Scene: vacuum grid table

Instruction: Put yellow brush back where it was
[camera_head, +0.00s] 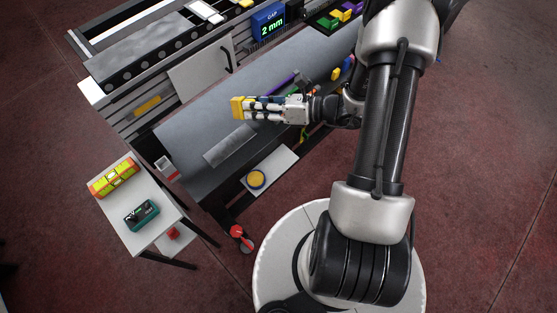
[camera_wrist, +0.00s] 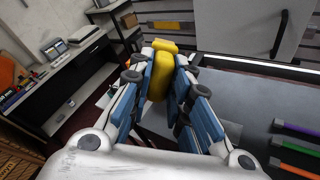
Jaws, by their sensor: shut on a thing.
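The yellow brush (camera_head: 237,107) is held between the fingers of my gripper (camera_head: 256,108), above the grey table top (camera_head: 185,128). It sticks out to the left of the fingertips in the head view. In the wrist view the yellow brush (camera_wrist: 160,75) stands between the blue finger pads of my gripper (camera_wrist: 163,84). The fingers are shut on it and hide part of its sides. I cannot see bristles clearly. Several strips with coloured handles, one purple (camera_wrist: 293,127) and one green (camera_wrist: 298,145), lie on the table.
A yellow round item (camera_head: 256,179) lies on a low shelf. A flat grey strip (camera_head: 230,146) lies near the front edge. A white panel (camera_head: 200,73) stands behind.

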